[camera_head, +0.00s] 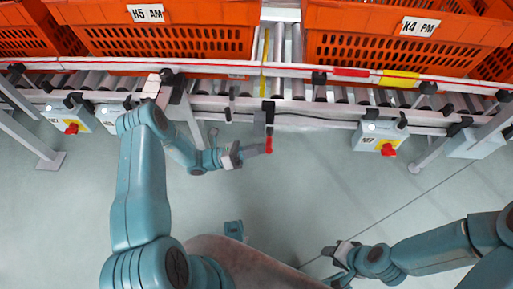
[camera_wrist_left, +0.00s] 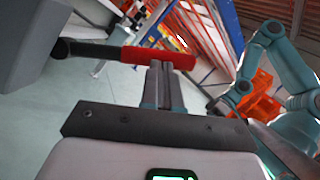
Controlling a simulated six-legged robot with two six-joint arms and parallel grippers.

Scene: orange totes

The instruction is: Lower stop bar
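A lever with a red grip (camera_head: 269,144) hangs from a dark bracket (camera_head: 268,107) at the front of the roller conveyor. A thin yellow bar (camera_head: 265,50) lies across the rollers above it, between the two totes. My left gripper (camera_head: 262,149) is at the red grip from the left, its fingertips touching or nearly touching it. In the left wrist view, the red grip (camera_wrist_left: 160,57) crosses just beyond the narrow fingers, which look close together. Whether they enclose it is unclear. My right gripper (camera_head: 334,265) hangs low over the floor, apart from the conveyor, fingers spread and empty.
Orange totes marked H5 AM (camera_head: 160,40) and K4 PM (camera_head: 400,50) stand on the conveyor. A red-and-yellow-marked rail (camera_head: 350,73) runs along its front. Grey switch boxes with red knobs (camera_head: 388,149) sit below the edge. The floor in front is clear.

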